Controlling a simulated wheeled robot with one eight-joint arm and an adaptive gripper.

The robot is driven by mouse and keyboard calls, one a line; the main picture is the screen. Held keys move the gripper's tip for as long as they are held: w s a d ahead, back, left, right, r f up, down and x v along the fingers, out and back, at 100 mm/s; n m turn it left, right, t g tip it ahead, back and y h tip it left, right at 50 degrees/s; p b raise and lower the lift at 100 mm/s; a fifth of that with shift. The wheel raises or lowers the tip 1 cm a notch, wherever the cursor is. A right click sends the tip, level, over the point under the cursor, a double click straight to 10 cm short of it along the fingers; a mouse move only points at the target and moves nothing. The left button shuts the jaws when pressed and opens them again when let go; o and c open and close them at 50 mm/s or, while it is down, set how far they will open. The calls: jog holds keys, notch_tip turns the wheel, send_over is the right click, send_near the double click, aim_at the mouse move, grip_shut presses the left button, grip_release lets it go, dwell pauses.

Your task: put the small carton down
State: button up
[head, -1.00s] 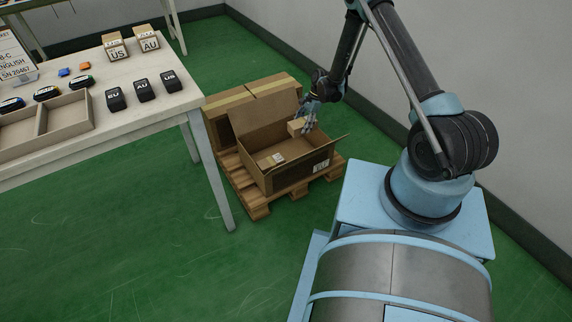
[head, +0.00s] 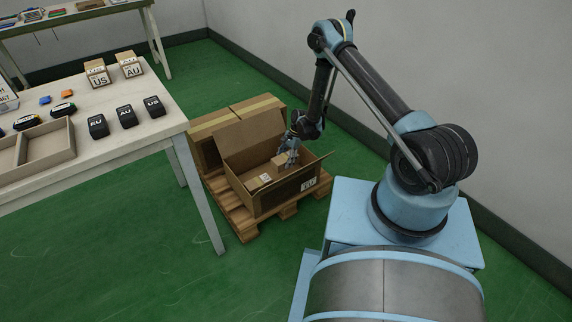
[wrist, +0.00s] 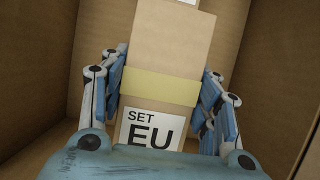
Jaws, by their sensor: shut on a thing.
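The small carton (head: 279,161) is brown with a yellow band and a white label. In the wrist view the carton (wrist: 163,60) fills the middle, and its label reads "SET EU". My gripper (head: 289,158) is shut on it, with a finger on each side in the wrist view (wrist: 160,100). The carton is inside the open large cardboard box (head: 285,193), toward its right side. I cannot tell whether its underside touches the box floor. Another small carton with a white label (head: 259,181) lies in the box to the left.
The open box stands on a wooden pallet (head: 243,226), its flaps spread outward. A closed taped box (head: 259,105) stands behind it. The table (head: 150,127) at the left carries black EU, AU and US blocks and US and AU cartons (head: 98,76). A wall is on the right.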

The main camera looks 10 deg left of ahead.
jog(key=shift+f, duration=1)
jog(key=shift+f, duration=0.6)
jog(key=o, duration=1.3)
